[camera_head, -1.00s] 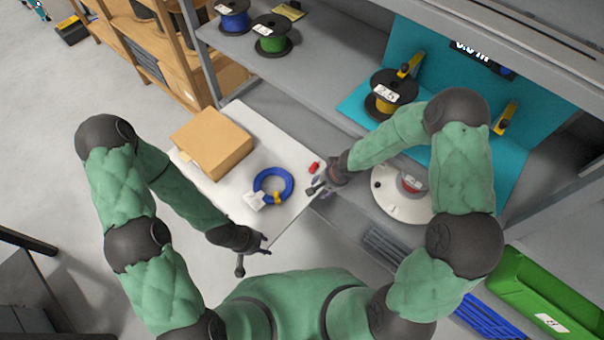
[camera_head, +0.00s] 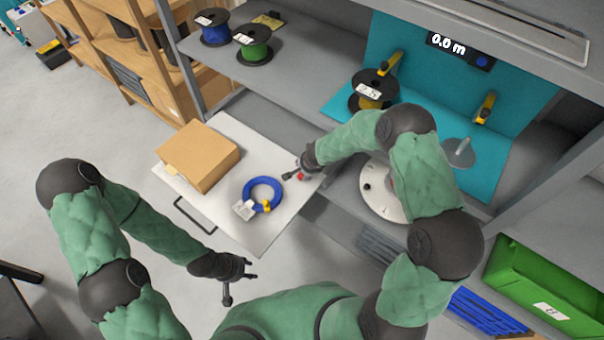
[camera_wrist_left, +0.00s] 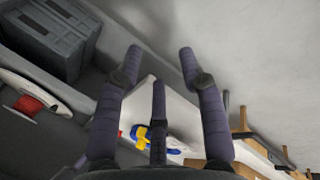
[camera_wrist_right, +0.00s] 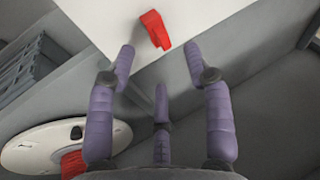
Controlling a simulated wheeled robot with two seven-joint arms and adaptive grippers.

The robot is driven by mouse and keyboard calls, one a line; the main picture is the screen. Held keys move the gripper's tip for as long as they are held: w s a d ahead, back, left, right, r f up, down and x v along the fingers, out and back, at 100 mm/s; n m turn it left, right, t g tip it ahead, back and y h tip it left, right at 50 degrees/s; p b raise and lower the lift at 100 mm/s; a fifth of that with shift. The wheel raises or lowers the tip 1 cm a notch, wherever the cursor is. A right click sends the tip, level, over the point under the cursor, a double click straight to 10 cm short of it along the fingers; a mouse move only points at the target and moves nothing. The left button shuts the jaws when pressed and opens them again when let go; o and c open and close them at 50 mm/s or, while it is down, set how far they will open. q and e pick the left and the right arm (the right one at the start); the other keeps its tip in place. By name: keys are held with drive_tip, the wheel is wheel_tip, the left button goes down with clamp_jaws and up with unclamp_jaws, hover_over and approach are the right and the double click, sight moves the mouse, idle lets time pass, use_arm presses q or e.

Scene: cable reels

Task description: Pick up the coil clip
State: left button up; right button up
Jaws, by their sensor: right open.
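A small red clip (camera_wrist_right: 154,29), which I take to be the coil clip, lies on the white tabletop near its edge. In the head view the clip (camera_head: 300,177) is partly covered by my right gripper (camera_head: 294,176). My right gripper is open and empty; in the right wrist view its fingers (camera_wrist_right: 160,60) are apart, with the clip beyond the fingertips. A blue cable coil (camera_head: 265,188) with a yellow piece and white tag lies left of the clip. My left gripper (camera_head: 246,272) is open and empty, in front of the table.
A cardboard box (camera_head: 200,158) stands on the white table (camera_head: 262,238), behind and left of the coil. Shelf uprights and reels stand behind. Open floor lies left.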

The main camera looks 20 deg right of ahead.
drive_tip(key=shift+b+x, duration=0.5)
drive_tip(key=shift+x, duration=2.15)
drive_tip(key=shift+a, duration=0.15)
drive_tip(key=shift+c, duration=0.2)
drive_tip(key=c, duration=0.9)
